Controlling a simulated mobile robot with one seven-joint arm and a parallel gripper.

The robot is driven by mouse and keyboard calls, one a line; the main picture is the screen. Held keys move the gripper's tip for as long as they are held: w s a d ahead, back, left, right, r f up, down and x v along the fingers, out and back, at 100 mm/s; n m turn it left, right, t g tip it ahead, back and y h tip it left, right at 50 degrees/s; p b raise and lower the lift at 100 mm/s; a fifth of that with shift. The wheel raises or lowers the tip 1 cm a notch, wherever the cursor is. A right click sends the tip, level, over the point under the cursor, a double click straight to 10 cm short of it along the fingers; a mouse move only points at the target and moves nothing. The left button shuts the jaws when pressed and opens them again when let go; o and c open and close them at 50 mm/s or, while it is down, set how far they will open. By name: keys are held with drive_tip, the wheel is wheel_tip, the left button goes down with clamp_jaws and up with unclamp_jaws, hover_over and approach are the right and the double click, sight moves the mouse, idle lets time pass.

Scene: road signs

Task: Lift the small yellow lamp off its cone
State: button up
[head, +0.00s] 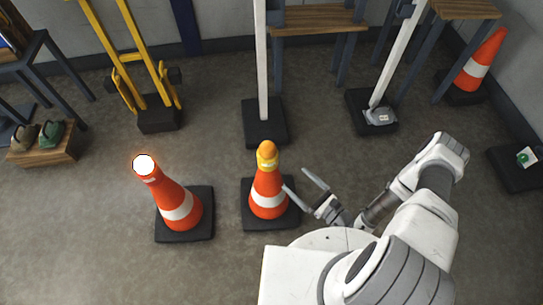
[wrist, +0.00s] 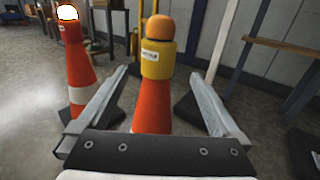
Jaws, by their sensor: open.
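The small yellow lamp (head: 267,155) sits on top of the middle orange-and-white cone (head: 267,190). In the wrist view the lamp (wrist: 157,62) shows an orange domed top and a yellow body with a white label. It stands upright on the cone (wrist: 151,106). My gripper (head: 296,180) is just right of this cone in the head view, open and empty, its fingers pointing towards it. In the wrist view the lamp and cone appear between the two spread fingers (wrist: 159,72), with the lamp's top above the fingertips. No contact shows.
A second cone (head: 180,207) with a glowing white lamp (head: 144,165) stands to the left. White posts on black bases (head: 264,123), a yellow hand truck (head: 157,85) and wooden-topped tables stand behind. Another cone (head: 480,65) is at the far right. Floor between is clear.

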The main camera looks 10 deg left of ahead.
sight(276, 162)
drive_tip(key=b+x, duration=0.2)
drive_tip(key=x, duration=0.9)
drive_tip(key=shift+w+a+f+b, duration=0.1)
drive_tip(key=shift+w+a+b, duration=0.05)
drive_tip(key=shift+a+b, duration=0.2)
drive_tip(key=shift+r+b+x, duration=0.2)
drive_tip(key=shift+b+x, duration=0.15)
drive_tip(key=shift+x, duration=0.6)
drive_tip(key=shift+r+b+x, duration=0.15)
drive_tip(key=shift+b+x, duration=0.2)
drive_tip(key=shift+x, duration=0.6)
drive_tip(key=shift+r+b+x, duration=0.2)
drive_tip(key=shift+b+x, duration=0.15)
drive_tip(key=shift+x, duration=0.6)
drive_tip(key=c, duration=1.4)
